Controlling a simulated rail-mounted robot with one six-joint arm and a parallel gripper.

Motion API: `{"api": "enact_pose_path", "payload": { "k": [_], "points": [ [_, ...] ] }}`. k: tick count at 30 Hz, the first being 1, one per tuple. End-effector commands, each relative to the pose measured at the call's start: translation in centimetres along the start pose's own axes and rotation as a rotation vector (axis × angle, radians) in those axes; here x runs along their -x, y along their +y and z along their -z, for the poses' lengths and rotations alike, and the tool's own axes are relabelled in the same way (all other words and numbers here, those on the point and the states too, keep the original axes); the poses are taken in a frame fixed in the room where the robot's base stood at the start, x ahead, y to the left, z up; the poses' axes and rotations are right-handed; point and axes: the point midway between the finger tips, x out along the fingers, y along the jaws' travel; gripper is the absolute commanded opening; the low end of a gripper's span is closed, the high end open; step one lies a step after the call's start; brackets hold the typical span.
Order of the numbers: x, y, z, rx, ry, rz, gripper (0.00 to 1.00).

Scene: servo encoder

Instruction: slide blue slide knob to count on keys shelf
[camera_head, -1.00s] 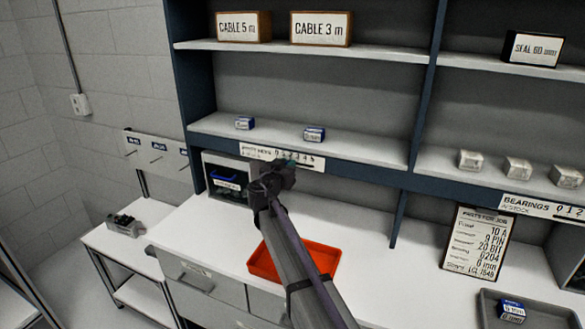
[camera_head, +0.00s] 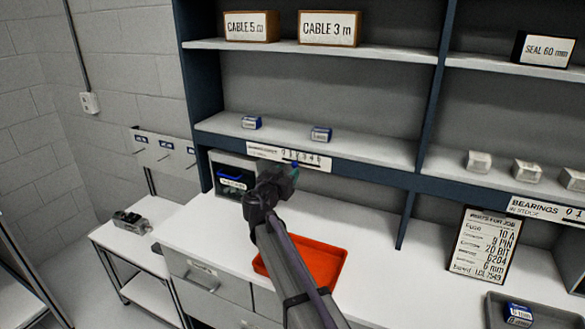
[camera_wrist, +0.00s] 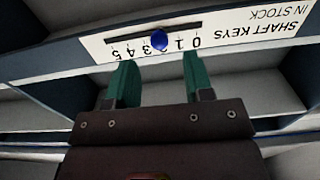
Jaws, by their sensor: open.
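The blue slide knob (camera_wrist: 159,40) sits on the dark slot of the shaft keys label strip (camera_wrist: 240,32), which appears upside down in the wrist view. The knob is by the digits 2 and 3; I cannot tell exactly which mark it is on. In the head view the label strip (camera_head: 262,150) is on the shelf's front edge. Two small blue-and-white boxes, one on the left (camera_head: 251,122) and one on the right (camera_head: 320,133), lie on the shelf above it. My gripper (camera_wrist: 158,62) is open, its green fingers to either side of the knob's position, apart from it.
An orange tray (camera_head: 325,265) lies on the bench behind my arm. A parts list board (camera_head: 483,245) and a bearings label (camera_head: 548,211) are at the right.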

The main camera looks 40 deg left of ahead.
Motion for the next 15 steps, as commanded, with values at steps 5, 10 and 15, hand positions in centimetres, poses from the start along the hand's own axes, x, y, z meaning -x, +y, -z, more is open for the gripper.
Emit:
{"api": "enact_pose_path", "payload": {
  "k": [5,10,15],
  "points": [
    [4.0,0.2,0.0,0.000,0.000,0.001,0.47],
    [5.1,0.1,0.0,0.000,0.000,-0.001,0.47],
    [5.1,0.0,0.0,0.000,0.000,-0.001,0.47]
  ]
}}
